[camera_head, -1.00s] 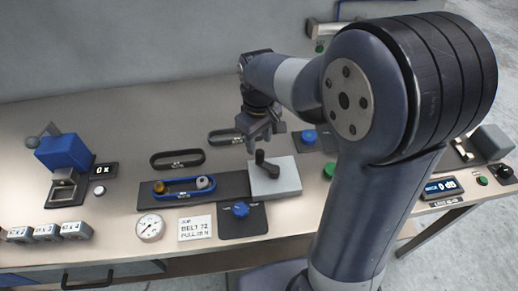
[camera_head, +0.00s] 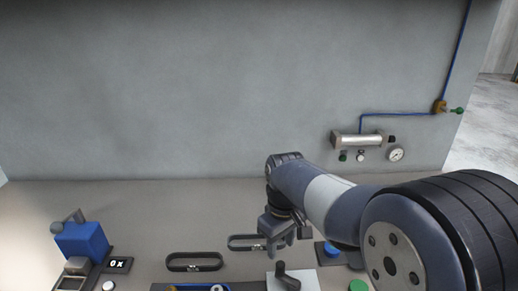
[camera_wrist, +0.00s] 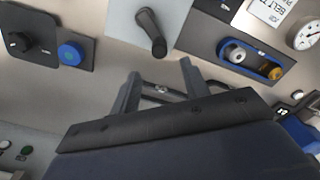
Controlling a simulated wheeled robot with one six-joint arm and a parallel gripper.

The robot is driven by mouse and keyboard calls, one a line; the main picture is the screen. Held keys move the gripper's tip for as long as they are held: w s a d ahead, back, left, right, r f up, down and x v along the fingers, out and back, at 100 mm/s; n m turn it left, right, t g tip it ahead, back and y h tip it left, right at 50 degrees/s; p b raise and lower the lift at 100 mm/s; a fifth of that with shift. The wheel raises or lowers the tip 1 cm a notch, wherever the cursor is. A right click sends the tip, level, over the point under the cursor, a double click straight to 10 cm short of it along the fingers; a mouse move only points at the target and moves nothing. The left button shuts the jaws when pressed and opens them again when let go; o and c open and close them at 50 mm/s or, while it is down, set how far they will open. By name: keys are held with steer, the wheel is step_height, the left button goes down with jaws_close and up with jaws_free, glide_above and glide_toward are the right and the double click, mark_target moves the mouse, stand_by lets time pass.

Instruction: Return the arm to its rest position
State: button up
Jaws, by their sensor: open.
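My gripper (camera_head: 284,238) hangs over the back part of the bench (camera_head: 140,225) in the head view, fingers pointing down, apart from the grey block (camera_head: 310,281) with the black crank handle (camera_head: 287,277). In the wrist view its two fingers (camera_wrist: 160,83) are spread with nothing held between them. A black belt loop (camera_wrist: 162,93) shows on the bench behind the fingers. The crank handle (camera_wrist: 151,32) on its light plate stands beyond the fingertips. My arm is bent, reaching in from the lower right of the head view.
A blue device (camera_head: 82,240) with a small display stands at left. A black oval loop (camera_head: 194,262) lies left of my gripper. A blue knob (camera_head: 331,249) is to its right. A blue-rimmed tray (camera_wrist: 250,58) holds rollers. The wall carries a cylinder (camera_head: 358,140) and gauge.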

mark_target(280, 262)
step_height(280, 262, down, 9)
steer(key=shift+r, duration=0.2)
steer(key=shift+w, duration=0.1)
steer(key=shift+r, duration=0.1)
step_height(280, 262, up, 11)
step_height(280, 262, down, 11)
steer(key=shift+r, duration=0.1)
steer(key=shift+m, duration=0.3)
steer(key=shift+w+d+m+p, duration=0.15)
steer(key=shift+w+d+m, duration=0.15)
steer(key=shift+m, duration=0.5)
steer(key=shift+w+d+m+p, duration=0.15)
steer(key=shift+d+m, duration=0.15)
steer(key=shift+m, duration=0.5)
